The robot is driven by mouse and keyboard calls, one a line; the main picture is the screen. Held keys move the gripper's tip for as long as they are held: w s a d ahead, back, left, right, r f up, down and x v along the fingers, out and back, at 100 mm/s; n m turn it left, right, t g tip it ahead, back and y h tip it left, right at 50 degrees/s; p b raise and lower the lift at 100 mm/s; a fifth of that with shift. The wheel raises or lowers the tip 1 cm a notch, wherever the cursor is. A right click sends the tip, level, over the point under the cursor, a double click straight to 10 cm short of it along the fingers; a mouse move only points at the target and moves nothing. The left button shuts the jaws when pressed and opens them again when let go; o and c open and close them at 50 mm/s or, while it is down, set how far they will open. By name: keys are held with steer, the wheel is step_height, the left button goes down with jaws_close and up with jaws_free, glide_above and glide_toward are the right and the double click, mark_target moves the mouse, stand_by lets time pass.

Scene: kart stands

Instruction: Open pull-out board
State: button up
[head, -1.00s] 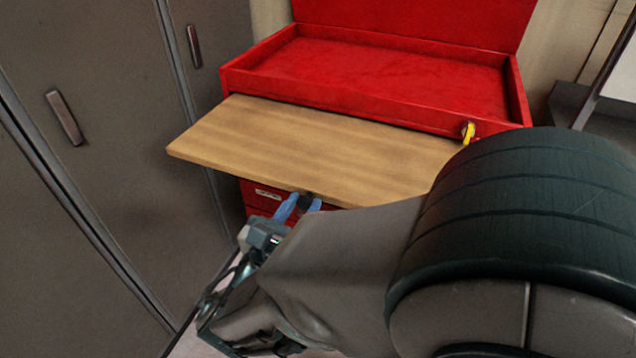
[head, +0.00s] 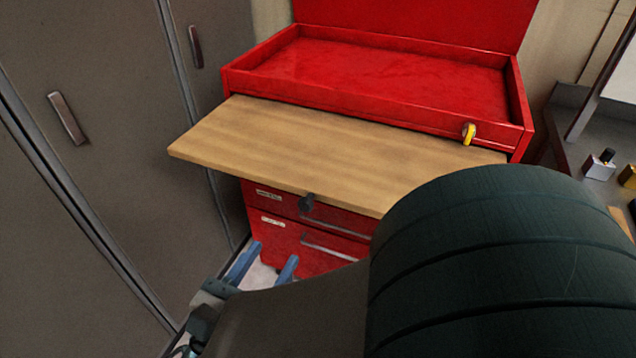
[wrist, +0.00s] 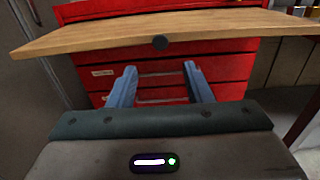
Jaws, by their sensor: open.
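The wooden pull-out board (head: 290,145) sticks out well from the front of the red tool chest, below its open top tray (head: 390,75). My gripper (head: 272,255) is open and empty, with blue fingers apart, in front of and below the board and clear of the knob. In the wrist view my gripper (wrist: 158,78) points at the red drawers. My own arm hides the board's right front corner.
Red drawers (head: 340,222) with metal handles are below the board. A yellow key-like piece (head: 469,133) is on the chest's front. Grey lockers (head: 90,150) stand close on the left. A bench (head: 590,170) with small items is at the right.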

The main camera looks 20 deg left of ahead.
steer(key=shift+s, duration=1.2)
steer(key=shift+w+d, duration=0.1)
steer(key=w+d+r+m+g+h+p, duration=0.1)
steer(key=w+d+m+g+h+p, duration=0.2)
steer(key=w+d+m+g+h, duration=0.45)
steer(key=w+d+r+m+g+h+p, duration=0.1)
steer(key=w+d+m+g+h+p, duration=0.2)
steer(key=d+m, duration=0.8)
steer(key=w+d+r+m+g+y+p, duration=0.1)
steer(key=d+r+m+g+y+p, duration=0.1)
steer(key=d+m+y, duration=0.3)
steer(key=d+r+m+g+y+p, duration=0.2)
steer(key=d+r+m+y+p, duration=0.3)
steer(key=d+m, duration=0.5)
steer(key=m, duration=0.2)
steer(key=shift+w+d+r+m+g, duration=0.15)
steer(key=shift+w+d+m+g, duration=0.05)
steer(key=shift+w+m+g, duration=0.15)
